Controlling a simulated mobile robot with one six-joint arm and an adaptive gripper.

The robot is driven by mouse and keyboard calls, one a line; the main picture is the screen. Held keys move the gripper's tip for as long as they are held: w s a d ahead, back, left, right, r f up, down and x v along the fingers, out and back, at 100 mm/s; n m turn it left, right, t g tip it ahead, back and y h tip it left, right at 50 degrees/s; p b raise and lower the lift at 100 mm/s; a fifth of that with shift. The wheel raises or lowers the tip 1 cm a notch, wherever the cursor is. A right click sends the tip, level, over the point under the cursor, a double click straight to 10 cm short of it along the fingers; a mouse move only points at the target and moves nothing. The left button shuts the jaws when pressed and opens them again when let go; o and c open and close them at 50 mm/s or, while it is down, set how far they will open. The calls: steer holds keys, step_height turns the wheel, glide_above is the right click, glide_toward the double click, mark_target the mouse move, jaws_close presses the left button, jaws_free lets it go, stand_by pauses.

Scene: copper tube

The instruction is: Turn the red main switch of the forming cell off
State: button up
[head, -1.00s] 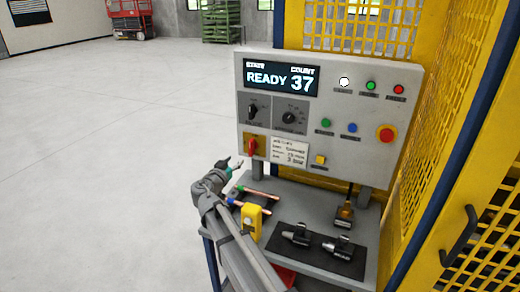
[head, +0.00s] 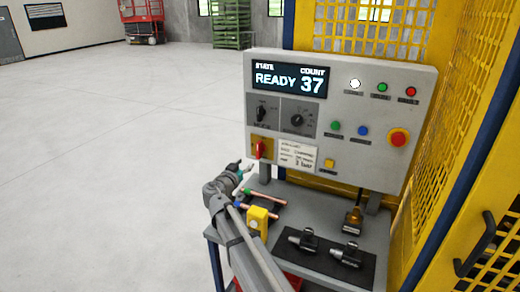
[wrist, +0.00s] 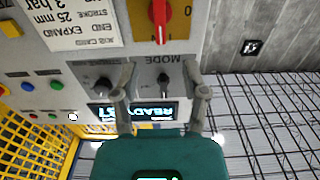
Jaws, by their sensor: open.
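The red main switch (head: 260,149) sits on a yellow plate at the lower left of the grey control panel (head: 225,0) in the head view. The handle looks vertical. In the wrist view, which shows the panel upside down, the red switch (wrist: 158,18) is at the top centre, with a "0" mark to its right. My gripper (head: 245,168) is left of the panel's lower edge in the head view. In the wrist view my gripper's two fingers (wrist: 161,97) are apart, with nothing between them but the panel and the mode knob behind. The switch is clear of the fingers.
The display (head: 290,80) reads READY 37. Knobs, buttons and a red emergency stop (head: 398,138) share the panel. Copper tubes (head: 266,198), a yellow device (head: 257,219) and dark tools (head: 345,254) lie on the shelf below. Yellow mesh guards (head: 480,170) stand right; open floor lies left.

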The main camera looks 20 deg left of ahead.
mark_target(257, 151)
steer(key=w, duration=0.8)
steer(key=w+d, duration=0.1)
steer(key=w, duration=0.3)
steer(key=shift+w, duration=0.2)
jaws_close()
steer(key=shift+a, duration=0.2)
steer(key=shift+d, duration=0.1)
